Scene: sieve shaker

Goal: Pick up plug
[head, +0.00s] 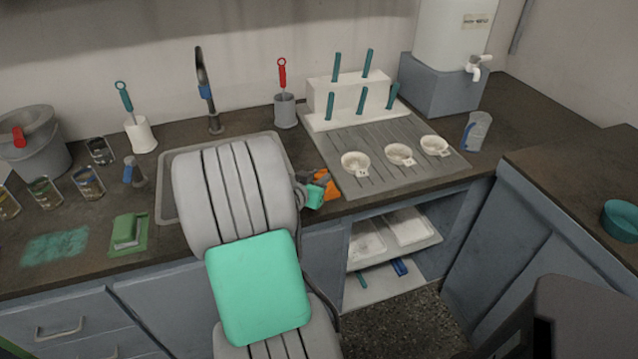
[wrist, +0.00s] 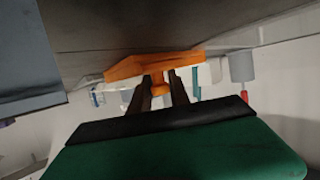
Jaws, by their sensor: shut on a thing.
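The orange plug (wrist: 150,66) shows in the wrist view as a flat orange piece with a small knob. The dark fingers of my gripper (wrist: 160,82) are on either side of the knob and shut on it. In the head view the plug (head: 331,187) is a small orange shape just right of the sink, by the counter's front part. I cannot tell whether the plug touches the counter.
The sink (head: 168,192) is partly covered by my arm. A grey drainboard (head: 380,178) with several white strainers lies to the right, with a white peg rack (head: 345,95) behind it. A green sponge (head: 125,229) lies at left. An open cabinet shelf (head: 372,288) is below.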

